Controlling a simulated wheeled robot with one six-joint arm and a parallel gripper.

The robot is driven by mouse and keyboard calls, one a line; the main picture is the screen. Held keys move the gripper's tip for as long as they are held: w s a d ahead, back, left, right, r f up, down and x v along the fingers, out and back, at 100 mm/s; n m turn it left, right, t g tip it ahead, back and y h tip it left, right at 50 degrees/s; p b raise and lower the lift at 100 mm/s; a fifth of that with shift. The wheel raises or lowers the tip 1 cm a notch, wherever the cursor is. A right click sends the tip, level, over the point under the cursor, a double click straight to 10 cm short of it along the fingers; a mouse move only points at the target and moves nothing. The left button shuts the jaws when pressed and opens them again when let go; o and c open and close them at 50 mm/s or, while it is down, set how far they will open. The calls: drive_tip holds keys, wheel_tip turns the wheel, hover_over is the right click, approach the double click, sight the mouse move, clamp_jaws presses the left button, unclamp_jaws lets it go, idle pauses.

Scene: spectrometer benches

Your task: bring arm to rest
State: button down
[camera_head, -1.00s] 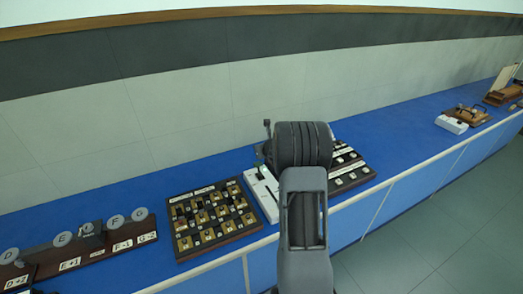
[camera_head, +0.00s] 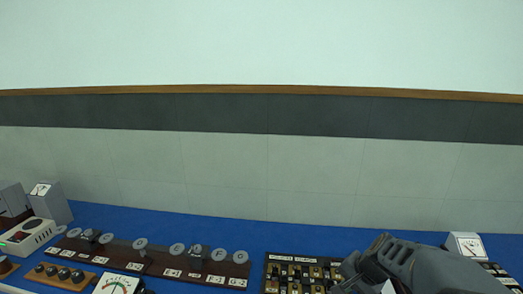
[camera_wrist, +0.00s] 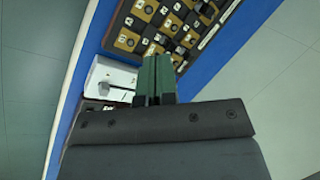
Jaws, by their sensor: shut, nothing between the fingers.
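My gripper (camera_wrist: 156,70) shows in the wrist view with its two dark green fingers pressed together and nothing between them. It points over the blue bench, with a white box (camera_wrist: 110,74) just left of the fingers and a brown board with yellow and black squares (camera_wrist: 160,25) beyond them. In the head view my grey arm (camera_head: 425,268) reaches in at the lower right, in front of that board (camera_head: 300,272). I cannot make out the fingertips in the head view.
The blue bench (camera_head: 230,222) runs along a tiled wall (camera_head: 225,160). A dial meter (camera_head: 120,285), long brown racks with grey discs (camera_head: 205,268) and a white box with a red button (camera_head: 28,236) stand at left. A white meter (camera_head: 466,246) stands behind my arm.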

drive_tip(key=s+a+r+n+h+b, duration=0.1)
drive_tip(key=s+a+r+n, duration=0.2)
drive_tip(key=s+n, duration=0.2)
drive_tip(key=s+a+r+n+t+h+b, duration=0.1)
drive_tip(key=s+a+r+n+h, duration=0.1)
drive_tip(key=s, duration=0.4)
drive_tip(key=a+n, duration=0.1)
drive_tip(key=n, duration=0.1)
drive_tip(key=shift+s+r+n, duration=0.35)
drive_tip(key=shift+r+n, duration=0.05)
drive_tip(key=shift+a, duration=0.1)
